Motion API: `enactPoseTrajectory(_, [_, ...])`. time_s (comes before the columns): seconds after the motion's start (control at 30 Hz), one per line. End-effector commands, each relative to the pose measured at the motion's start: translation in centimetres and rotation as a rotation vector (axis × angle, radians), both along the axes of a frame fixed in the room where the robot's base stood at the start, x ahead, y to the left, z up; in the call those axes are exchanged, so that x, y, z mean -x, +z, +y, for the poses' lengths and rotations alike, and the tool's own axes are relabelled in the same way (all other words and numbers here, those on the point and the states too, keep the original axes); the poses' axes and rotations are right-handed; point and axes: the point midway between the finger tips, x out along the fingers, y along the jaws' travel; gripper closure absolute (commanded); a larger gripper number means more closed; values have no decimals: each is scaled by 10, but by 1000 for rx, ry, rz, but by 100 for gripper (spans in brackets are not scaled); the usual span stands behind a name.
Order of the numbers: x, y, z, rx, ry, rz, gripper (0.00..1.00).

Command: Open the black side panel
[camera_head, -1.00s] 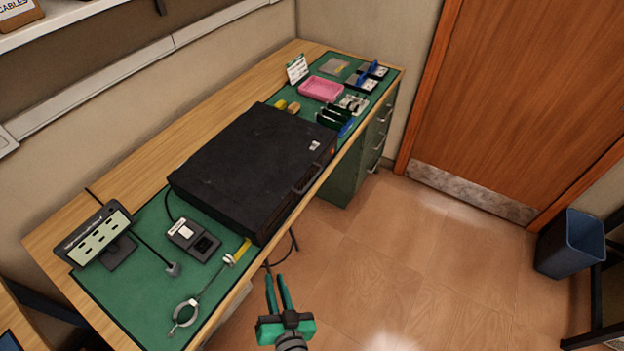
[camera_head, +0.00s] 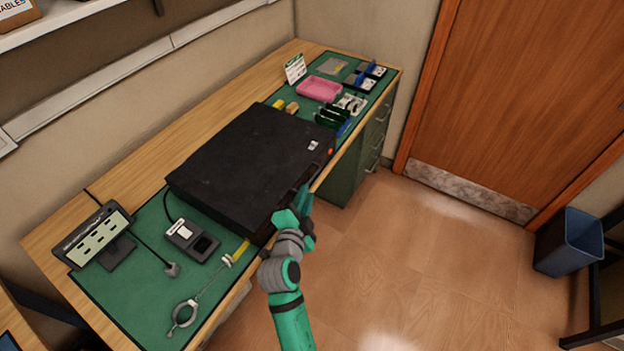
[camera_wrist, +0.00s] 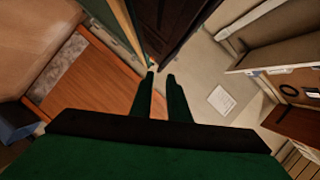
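The black case (camera_head: 245,165) lies flat on the green mat on the bench. Its black side panel (camera_head: 285,205) faces the room and carries a handle, now largely hidden by my arm and gripper. My gripper (camera_head: 305,190) is at this side, close to the handle. I cannot tell from the head view whether it touches. In the wrist view my gripper (camera_wrist: 160,76) shows two green fingers apart with nothing seen between them. A dark surface (camera_wrist: 178,22), which looks like the case, is just beyond the fingertips.
Green drawers (camera_head: 365,150) stand beneath. The floor (camera_head: 410,250) in front is clear up to the blue bin (camera_head: 570,243).

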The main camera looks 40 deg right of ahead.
Motion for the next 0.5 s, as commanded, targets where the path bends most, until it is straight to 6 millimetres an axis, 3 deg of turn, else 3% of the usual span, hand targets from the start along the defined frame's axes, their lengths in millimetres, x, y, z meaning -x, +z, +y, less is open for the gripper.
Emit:
enactPoseTrajectory(0.3, [-35,-12,-43,0,-5,0,85])
enactPoseTrajectory(0.5, [-48,-16,-58,1,-3,1,85])
